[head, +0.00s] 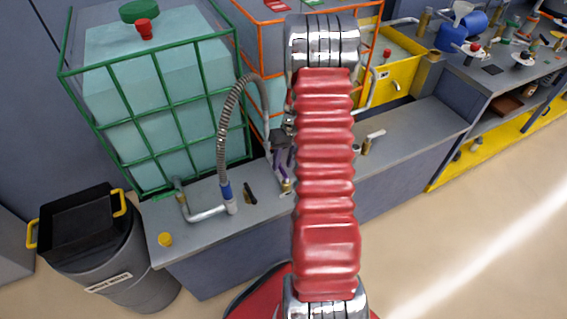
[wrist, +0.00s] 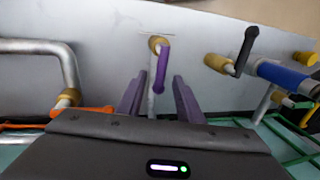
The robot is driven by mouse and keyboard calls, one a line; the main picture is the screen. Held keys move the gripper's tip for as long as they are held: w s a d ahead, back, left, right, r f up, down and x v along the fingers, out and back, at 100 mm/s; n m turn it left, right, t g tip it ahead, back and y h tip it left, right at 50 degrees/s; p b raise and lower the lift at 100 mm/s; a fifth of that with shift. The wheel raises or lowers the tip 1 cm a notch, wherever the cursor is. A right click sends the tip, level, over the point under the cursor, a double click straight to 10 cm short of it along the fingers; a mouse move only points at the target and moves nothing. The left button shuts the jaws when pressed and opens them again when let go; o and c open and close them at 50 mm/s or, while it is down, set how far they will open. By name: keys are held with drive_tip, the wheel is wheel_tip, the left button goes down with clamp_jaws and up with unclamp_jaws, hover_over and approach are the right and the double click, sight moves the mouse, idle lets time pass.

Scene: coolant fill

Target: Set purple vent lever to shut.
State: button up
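The purple vent lever (wrist: 164,68) is in the wrist view, on a brass valve fitting (wrist: 155,42) at the end of a thin grey pipe. Its handle bends down from the fitting toward my gripper. My gripper (wrist: 160,90) has its two dull purple fingers apart, one on each side of the lever's lower end. I see a gap on both sides and cannot tell any contact. In the head view my red arm partly covers this spot; small purple parts (head: 281,165) show beside it, and I cannot tell lever from fingers there.
A black lever (wrist: 247,48) on another brass valve stands right of the purple one, near a blue-sleeved hose (wrist: 283,76). A bent grey pipe (wrist: 68,65) rises at left. In the head view, a caged tank (head: 160,95) stands behind the grey bench (head: 215,235), with a bin (head: 120,275) at left.

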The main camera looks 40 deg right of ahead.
drive_tip(key=shift+a+f, duration=0.1)
drive_tip(key=shift+f, duration=0.35)
clamp_jaws()
idle(0.4)
